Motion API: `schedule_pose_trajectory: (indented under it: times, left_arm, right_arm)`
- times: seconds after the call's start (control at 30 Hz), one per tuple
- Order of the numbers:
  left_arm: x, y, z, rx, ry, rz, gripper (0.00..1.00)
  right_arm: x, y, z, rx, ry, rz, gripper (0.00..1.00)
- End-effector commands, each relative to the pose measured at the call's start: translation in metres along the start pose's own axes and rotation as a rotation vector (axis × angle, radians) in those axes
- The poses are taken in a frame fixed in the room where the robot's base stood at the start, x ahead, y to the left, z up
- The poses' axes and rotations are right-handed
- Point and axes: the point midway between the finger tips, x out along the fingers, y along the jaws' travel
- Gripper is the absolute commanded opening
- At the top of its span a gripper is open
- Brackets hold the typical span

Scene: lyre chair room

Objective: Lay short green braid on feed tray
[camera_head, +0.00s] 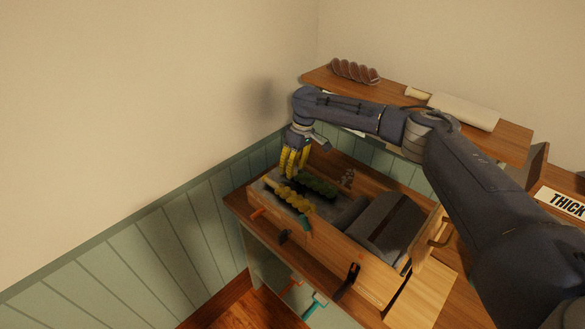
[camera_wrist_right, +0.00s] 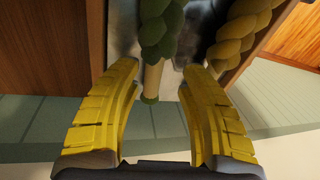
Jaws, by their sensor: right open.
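A dark green braid (camera_head: 318,185) lies in a wooden box with a grey lining, beside a yellow-olive braid (camera_head: 292,198). In the right wrist view the green braid (camera_wrist_right: 160,28) has a plain thin stem (camera_wrist_right: 152,80) and the olive braid (camera_wrist_right: 238,35) is to its right. My right gripper (camera_head: 293,166) is over the back left end of the box, with yellow fingers. In the wrist view its open fingers (camera_wrist_right: 160,72) stand either side of the green braid's stem, not closed on it. I cannot tell which surface is the feed tray. My left gripper is not in view.
The wooden box (camera_head: 345,250) stands on a bench against green panelling and holds a dark grey block (camera_head: 385,228). Coloured hooks or handles (camera_head: 313,304) hang at the front. A shelf (camera_head: 400,92) at the back carries a rack (camera_head: 354,72) and a pale roll (camera_head: 465,111).

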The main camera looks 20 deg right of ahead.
Motion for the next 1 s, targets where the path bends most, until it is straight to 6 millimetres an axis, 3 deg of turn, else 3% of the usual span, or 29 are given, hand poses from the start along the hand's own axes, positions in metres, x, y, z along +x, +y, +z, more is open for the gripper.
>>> schedule_pose_trajectory:
  times: [0.27,0.7,1.0]
  left_arm:
    - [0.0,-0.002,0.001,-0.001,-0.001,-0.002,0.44]
    - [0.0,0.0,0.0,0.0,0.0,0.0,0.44]
    - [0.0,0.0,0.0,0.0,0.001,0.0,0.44]
  right_arm:
    - [-0.015,0.001,0.0,0.002,0.002,0.0,0.42]
    - [-0.088,0.001,0.0,0.0,0.002,0.002,0.42]
    - [-0.116,0.0,0.0,0.001,0.0,0.0,0.42]
